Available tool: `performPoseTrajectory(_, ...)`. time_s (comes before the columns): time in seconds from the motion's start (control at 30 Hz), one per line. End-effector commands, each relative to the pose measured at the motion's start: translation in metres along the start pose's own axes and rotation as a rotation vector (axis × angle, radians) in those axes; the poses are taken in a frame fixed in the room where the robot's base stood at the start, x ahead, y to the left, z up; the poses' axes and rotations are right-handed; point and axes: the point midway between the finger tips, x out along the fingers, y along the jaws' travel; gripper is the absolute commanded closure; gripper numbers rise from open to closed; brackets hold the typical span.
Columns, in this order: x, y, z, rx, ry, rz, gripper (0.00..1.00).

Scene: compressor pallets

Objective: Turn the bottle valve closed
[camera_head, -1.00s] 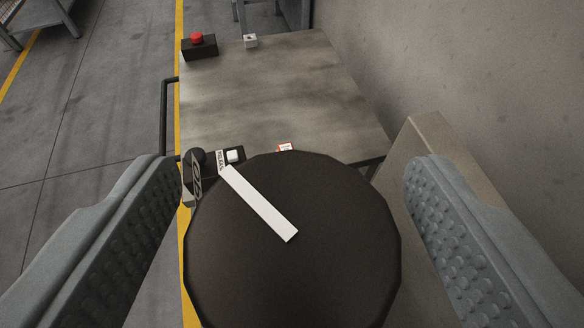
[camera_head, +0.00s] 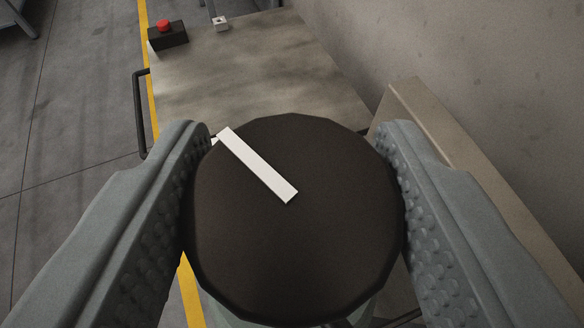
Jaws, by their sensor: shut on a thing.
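The bottle valve is a round, dark brown knob (camera_head: 290,245) in the lower middle of the view. A white pointer bar (camera_head: 258,166) on its top runs from near the centre to the upper-left rim. My gripper (camera_head: 292,190) is shut on the knob, with one grey studded finger against its left side and the other against its right side. The bottle below is mostly hidden by the knob; a pale greenish curved part shows under its lower edge.
A grey table top (camera_head: 250,75) lies beyond the knob, with a black box with a red button (camera_head: 165,31) and a small white block (camera_head: 220,23) at its far left. A wall (camera_head: 470,80) and a beige panel (camera_head: 425,125) stand on the right. Open floor (camera_head: 70,130) lies left.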

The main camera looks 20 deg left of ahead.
Motion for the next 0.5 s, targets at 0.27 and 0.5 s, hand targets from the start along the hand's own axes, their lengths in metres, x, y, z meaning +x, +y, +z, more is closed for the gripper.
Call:
performPoseTrajectory(0.27, 0.0003, -0.0008, 0.0006, 0.046, -0.001, 0.114, 0.73)
performPoseTrajectory(0.5, 0.0003, -0.0008, 0.0001, 0.079, 0.000, 0.198, 0.73)
